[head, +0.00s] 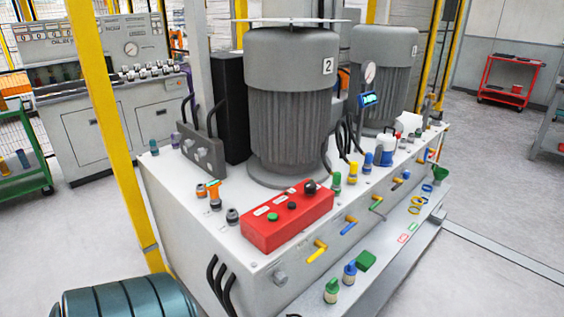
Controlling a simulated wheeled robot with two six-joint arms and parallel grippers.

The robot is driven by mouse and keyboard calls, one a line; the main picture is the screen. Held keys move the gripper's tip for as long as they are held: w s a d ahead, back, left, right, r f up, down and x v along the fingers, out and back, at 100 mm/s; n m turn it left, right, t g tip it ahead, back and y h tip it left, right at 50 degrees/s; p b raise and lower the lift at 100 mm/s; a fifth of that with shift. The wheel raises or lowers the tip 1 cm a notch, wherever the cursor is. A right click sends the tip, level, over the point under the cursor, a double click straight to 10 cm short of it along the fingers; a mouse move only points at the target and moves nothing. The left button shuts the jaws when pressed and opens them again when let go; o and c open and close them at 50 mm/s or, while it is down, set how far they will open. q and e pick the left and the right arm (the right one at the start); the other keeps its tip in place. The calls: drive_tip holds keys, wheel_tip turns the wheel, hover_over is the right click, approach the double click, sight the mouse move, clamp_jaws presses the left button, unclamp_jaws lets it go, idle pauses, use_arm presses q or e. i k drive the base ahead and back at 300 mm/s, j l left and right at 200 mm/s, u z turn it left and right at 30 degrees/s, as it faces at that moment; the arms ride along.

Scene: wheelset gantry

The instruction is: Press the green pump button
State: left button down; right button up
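A red control box (288,220) sits on the front edge of the white pump unit's top (200,237). The green button (272,217) is on the box's sloping face, toward its left end. A small dark red button (292,206) is to its right, and a larger black knob (310,187) is at the right end. Small pale labels lie above the buttons. Nothing covers the green button. Neither of my grippers is in view.
A large grey motor (292,110) marked 2 stands behind the box, with another motor (383,75) to its right. Valve handles (318,251) stick out from the unit's front. A yellow post (108,120) rises at left. Free floor (500,210) lies at right.

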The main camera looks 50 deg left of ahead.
sight(271, 217)
drive_tip(key=u, duration=1.55)
